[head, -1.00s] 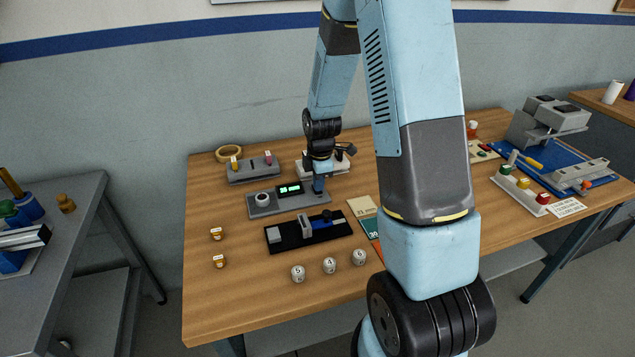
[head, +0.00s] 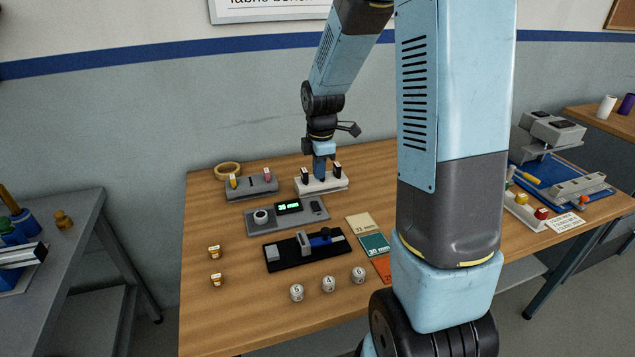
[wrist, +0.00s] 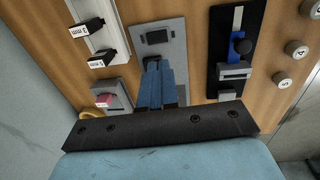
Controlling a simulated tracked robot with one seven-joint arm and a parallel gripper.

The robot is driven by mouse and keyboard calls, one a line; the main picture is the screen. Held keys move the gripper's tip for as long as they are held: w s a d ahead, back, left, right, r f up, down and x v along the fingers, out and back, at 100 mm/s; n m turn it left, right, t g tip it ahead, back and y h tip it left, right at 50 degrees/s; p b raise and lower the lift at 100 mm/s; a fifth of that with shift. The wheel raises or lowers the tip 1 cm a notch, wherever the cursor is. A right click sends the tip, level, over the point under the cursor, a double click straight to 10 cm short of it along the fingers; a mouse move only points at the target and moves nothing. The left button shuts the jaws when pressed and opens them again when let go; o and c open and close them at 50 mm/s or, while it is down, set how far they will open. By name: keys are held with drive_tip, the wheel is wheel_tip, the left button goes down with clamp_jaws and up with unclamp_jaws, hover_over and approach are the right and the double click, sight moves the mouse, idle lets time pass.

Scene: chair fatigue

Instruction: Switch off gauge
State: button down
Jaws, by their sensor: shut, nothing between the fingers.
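The gauge (head: 300,218) is a grey plate on the table with a round knob at its left, a dark display (head: 288,207) lit with green digits, and a small dark part at its right end (head: 316,205). My gripper (head: 319,181) is shut and empty, raised above the table. In the head view its fingers show in front of the white stand, just behind the gauge's right half. In the wrist view the blue fingers (wrist: 155,70) overlap the gauge (wrist: 173,30); a dark rectangle shows on the plate beyond their tips, and the fingers hide other parts of it.
A white stand (head: 330,187) with black labelled pieces is behind the gauge. A grey stand (head: 250,190) with yellow and pink pieces is to the left. A black fixture (head: 290,256) with a blue slider lies in front. Several numbered knobs (head: 328,284) stand near the front edge.

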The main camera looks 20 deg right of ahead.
drive_tip(key=shift+s+r, duration=0.15)
drive_tip(key=shift+r, duration=1)
